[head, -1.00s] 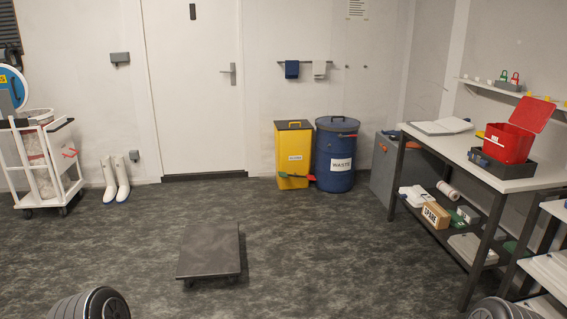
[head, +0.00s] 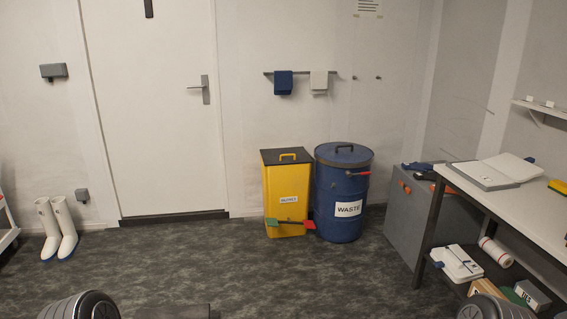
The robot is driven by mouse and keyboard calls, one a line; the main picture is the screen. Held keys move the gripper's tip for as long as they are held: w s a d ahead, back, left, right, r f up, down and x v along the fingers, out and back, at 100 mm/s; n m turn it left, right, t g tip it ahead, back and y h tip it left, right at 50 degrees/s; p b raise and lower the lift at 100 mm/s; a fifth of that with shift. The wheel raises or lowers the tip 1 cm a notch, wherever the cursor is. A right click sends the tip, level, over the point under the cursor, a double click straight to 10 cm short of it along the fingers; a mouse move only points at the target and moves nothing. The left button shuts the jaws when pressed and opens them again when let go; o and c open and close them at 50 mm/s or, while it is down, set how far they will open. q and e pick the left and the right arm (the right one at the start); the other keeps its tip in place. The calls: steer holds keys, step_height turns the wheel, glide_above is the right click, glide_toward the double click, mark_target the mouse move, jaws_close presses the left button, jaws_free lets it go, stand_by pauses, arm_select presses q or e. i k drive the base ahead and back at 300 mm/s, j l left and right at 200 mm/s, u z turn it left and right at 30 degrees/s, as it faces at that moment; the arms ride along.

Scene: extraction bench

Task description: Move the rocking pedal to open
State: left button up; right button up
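A rocking pedal (head: 290,223) with green and red parts sits low across the front of the yellow bin (head: 287,182). Its red end is at the right, close to the blue drum. It is too small to tell for sure which end is lower. The yellow bin has a dark lid with a yellow handle, and the lid looks shut. Neither of my grippers is in view; only rounded parts of my arms show at the bottom left and bottom right.
The blue waste drum (head: 340,196) stands right beside the bin. A grey cabinet (head: 411,222) and a workbench (head: 480,192) are at the right. White boots (head: 57,229) stand left of the door (head: 157,108). The floor (head: 235,263) before the bin is clear; a dark low platform (head: 175,312) shows at the bottom edge.

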mark_target(272, 222)
steer(key=i, duration=2.55)
steer(key=i+z, duration=0.2)
steer(key=i, duration=0.35)
steer(key=i+j+z, duration=0.25)
steer(key=i, duration=0.25)
steer(key=i+j+z, duration=0.2)
steer(key=i, duration=0.35)
steer(key=i+j+z, duration=0.2)
steer(key=i+j, duration=0.2)
steer(key=i, duration=0.1)
